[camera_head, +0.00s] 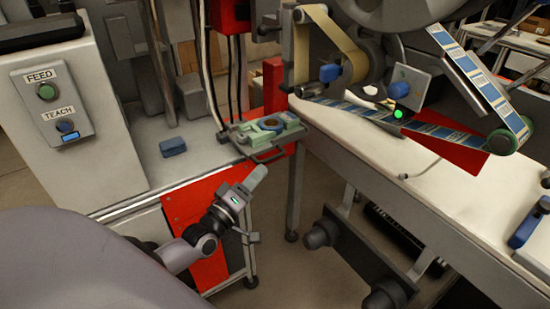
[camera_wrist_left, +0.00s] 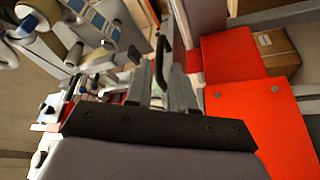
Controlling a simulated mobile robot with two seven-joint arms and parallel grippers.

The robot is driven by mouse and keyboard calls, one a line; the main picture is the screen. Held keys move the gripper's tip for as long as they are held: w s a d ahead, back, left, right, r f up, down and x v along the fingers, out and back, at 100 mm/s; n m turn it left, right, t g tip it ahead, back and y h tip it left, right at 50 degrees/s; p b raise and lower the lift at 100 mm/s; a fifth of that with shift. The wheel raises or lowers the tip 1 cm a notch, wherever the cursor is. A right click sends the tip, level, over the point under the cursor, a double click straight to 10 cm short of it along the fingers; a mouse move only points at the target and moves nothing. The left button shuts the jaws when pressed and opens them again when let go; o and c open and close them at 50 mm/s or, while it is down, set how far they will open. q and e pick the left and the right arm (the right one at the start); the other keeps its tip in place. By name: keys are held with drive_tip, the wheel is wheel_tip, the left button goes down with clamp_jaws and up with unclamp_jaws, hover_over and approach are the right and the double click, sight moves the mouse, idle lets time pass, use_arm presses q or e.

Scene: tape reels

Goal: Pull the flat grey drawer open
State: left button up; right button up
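The flat grey drawer (camera_head: 240,138) sits at the corner of the left bench in the head view, with a dark bar handle (camera_head: 268,157) on its front. Light green blocks and a round dark ring lie on top of it. My left gripper (camera_head: 257,175) is just below and in front of the handle. In the left wrist view the two fingers of my left gripper (camera_wrist_left: 161,80) stand apart. The dark handle (camera_wrist_left: 163,60) shows in line with the gap between them; I cannot tell if they touch it. My right gripper is not in view.
A red panel (camera_head: 190,205) covers the bench front beside my left arm. A control box (camera_head: 52,100) and a blue block (camera_head: 172,147) stand on the left bench. A labelling machine with a tape path (camera_head: 440,135) fills the right bench. Floor shows between the benches.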

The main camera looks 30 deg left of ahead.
sight(273, 158)
use_arm(q)
drive_tip(key=x, duration=0.7)
drive_tip(key=shift+w, duration=0.15)
clamp_jaws()
